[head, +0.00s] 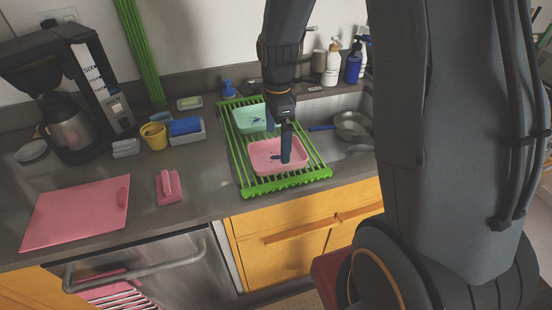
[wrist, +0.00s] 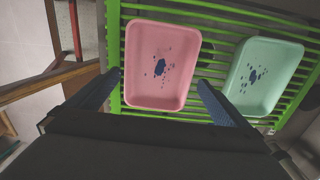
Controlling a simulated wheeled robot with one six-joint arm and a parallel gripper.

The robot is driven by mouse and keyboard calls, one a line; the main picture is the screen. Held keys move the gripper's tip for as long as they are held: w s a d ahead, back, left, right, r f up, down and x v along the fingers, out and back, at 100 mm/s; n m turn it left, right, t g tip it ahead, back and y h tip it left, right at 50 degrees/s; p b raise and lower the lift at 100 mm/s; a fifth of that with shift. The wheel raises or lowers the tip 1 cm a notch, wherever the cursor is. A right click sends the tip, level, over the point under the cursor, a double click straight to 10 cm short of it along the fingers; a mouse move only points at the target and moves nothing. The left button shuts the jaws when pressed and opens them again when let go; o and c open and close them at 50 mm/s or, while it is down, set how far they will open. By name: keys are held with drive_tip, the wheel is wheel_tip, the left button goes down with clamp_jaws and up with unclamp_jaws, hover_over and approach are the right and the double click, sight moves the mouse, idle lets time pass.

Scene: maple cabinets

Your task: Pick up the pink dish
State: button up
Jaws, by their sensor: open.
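The pink dish (head: 266,162) is a shallow rectangular dish with dark blue spots inside. It lies on a green slatted rack (head: 323,173) over the sink. In the wrist view the pink dish (wrist: 145,45) is ahead of my gripper (wrist: 160,84), whose two fingers are spread apart with nothing between them. In the head view my gripper (head: 286,150) reaches down over the dish and covers part of it. I cannot tell whether a finger touches the dish.
A mint-green dish (head: 246,117) lies on the rack behind the pink one and shows beside it in the wrist view (wrist: 284,55). A pan (head: 351,125) is right of the rack. A coffee maker (head: 75,80), pink board (head: 75,213) and yellow cup (head: 154,136) stand left.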

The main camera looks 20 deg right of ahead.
sight(277, 158)
drive_tip(key=shift+s+a+f+b, duration=0.1)
drive_tip(key=shift+f+b, duration=2.15)
drive_tip(key=shift+f, duration=0.35)
drive_tip(key=shift+r, duration=0.1)
drive_tip(key=c, duration=0.9)
